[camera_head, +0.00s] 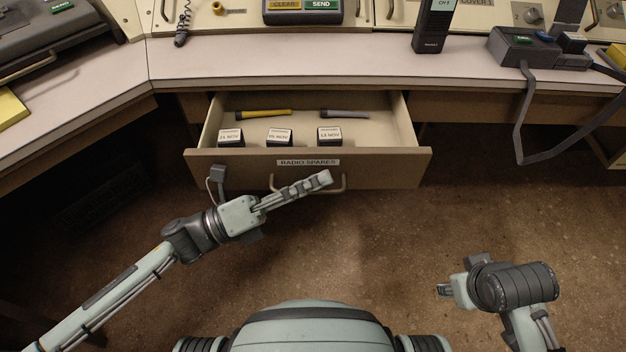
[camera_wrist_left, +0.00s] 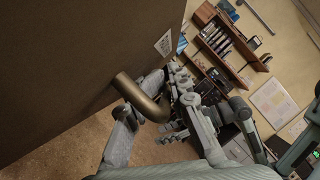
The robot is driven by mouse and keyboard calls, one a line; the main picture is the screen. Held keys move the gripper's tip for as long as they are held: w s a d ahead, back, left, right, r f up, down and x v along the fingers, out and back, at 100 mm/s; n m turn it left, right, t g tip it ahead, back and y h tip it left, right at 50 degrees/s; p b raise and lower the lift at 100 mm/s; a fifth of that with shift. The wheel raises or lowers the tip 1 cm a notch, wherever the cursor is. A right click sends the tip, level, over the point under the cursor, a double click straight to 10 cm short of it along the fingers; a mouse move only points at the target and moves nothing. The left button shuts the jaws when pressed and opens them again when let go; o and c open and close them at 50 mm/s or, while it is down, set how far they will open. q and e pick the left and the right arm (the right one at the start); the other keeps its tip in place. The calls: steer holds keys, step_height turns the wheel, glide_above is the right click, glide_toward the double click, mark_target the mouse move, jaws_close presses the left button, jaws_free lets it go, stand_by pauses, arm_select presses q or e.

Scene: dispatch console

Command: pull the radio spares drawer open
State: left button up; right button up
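The radio spares drawer (camera_head: 372,167) stands well open below the desk, its labelled front facing me. Its brass handle (camera_head: 342,184) is partly covered by my left gripper (camera_head: 325,179). In the left wrist view the handle (camera_wrist_left: 143,98) lies between the two fingers of my left gripper (camera_wrist_left: 166,85), with the brown drawer front (camera_wrist_left: 80,70) at the left. I cannot tell whether the fingers press on the handle. My right gripper (camera_head: 446,290) is low at the right, away from the drawer. Its fingers are too small and foreshortened to read.
The drawer holds three dark labelled boxes (camera_head: 279,137), a yellow torch-like item (camera_head: 263,114) and a grey one (camera_head: 345,114). The desk edge (camera_head: 380,80) runs above it. A grey cable (camera_head: 522,120) hangs at the right. The brown floor in front is clear.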

arm_select(q)
steer(key=shift+s+d+f, duration=0.1)
steer(key=shift+s+f, duration=0.3)
steer(key=shift+f, duration=0.1)
steer(key=shift+s+a+f, duration=0.1)
steer(key=shift+a, duration=0.15)
steer(key=r+v, duration=0.1)
steer(key=v, duration=1)
steer(key=shift+w+a, duration=0.3)
steer(key=shift+a, duration=0.05)
